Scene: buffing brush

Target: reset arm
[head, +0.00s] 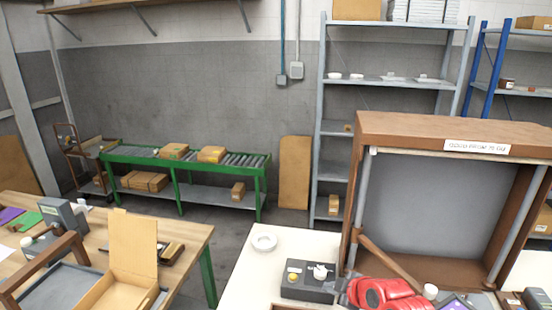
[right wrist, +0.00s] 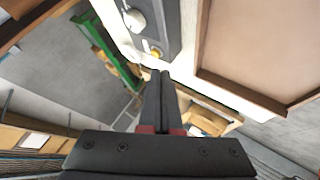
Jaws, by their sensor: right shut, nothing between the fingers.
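My right gripper (head: 345,287), red and dark, is low in the head view, beside the grey control box on the white table. In the right wrist view my right gripper (right wrist: 164,76) has its fingers together with nothing between them. My left gripper is not in view. A brush-like block (head: 172,252), dark and tan, lies on the wooden table at left, apart from my right gripper.
The control box (head: 308,291) has a white knob and a yellow button. A large brown wooden cabinet (head: 430,127) stands right of it. An open cardboard box (head: 131,245) stands on the wooden table (head: 190,232). A green roller conveyor (head: 235,162) is behind.

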